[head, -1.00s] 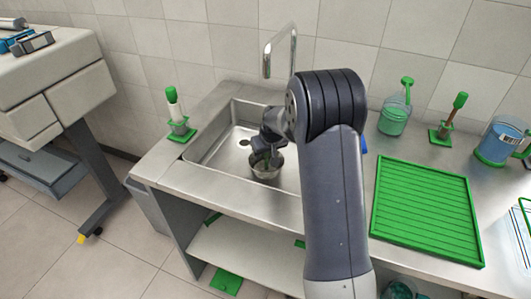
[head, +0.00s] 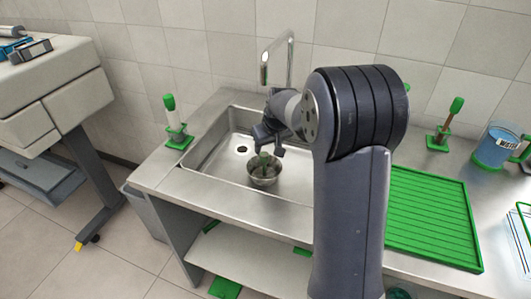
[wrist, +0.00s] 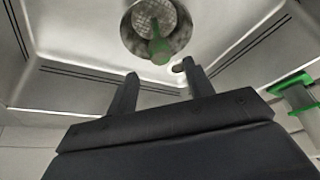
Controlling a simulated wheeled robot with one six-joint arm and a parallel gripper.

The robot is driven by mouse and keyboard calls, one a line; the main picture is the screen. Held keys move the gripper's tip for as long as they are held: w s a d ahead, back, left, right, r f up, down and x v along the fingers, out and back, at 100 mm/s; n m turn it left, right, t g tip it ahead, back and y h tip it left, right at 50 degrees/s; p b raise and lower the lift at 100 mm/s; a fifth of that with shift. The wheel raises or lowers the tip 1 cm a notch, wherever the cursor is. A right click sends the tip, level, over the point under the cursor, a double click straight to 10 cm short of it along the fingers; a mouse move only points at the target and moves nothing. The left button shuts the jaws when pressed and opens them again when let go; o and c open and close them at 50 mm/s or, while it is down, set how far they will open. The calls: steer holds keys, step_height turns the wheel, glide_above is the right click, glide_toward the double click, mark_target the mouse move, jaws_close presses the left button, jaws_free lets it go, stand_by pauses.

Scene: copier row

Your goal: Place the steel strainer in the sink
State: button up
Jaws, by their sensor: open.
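The steel strainer (head: 264,177) is a round metal bowl with a green upright handle. It sits inside the steel sink (head: 205,150), on the basin floor near the front, right of the drain hole. The wrist view shows the strainer (wrist: 158,28) at the top, with its mesh bottom and green handle visible. My gripper (head: 268,146) is above and slightly behind the strainer. In the wrist view the gripper's two fingers (wrist: 161,80) are apart with nothing between them. The strainer stands clear of the fingers.
The faucet (head: 278,62) rises behind the sink. A green-based brush holder (head: 176,130) stands left of the basin. A green ribbed drain mat (head: 430,220), another brush (head: 448,125) and a blue bucket (head: 493,150) are on the right counter. My arm hides part of the counter.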

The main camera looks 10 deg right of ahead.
steer(key=shift+v, duration=1.25)
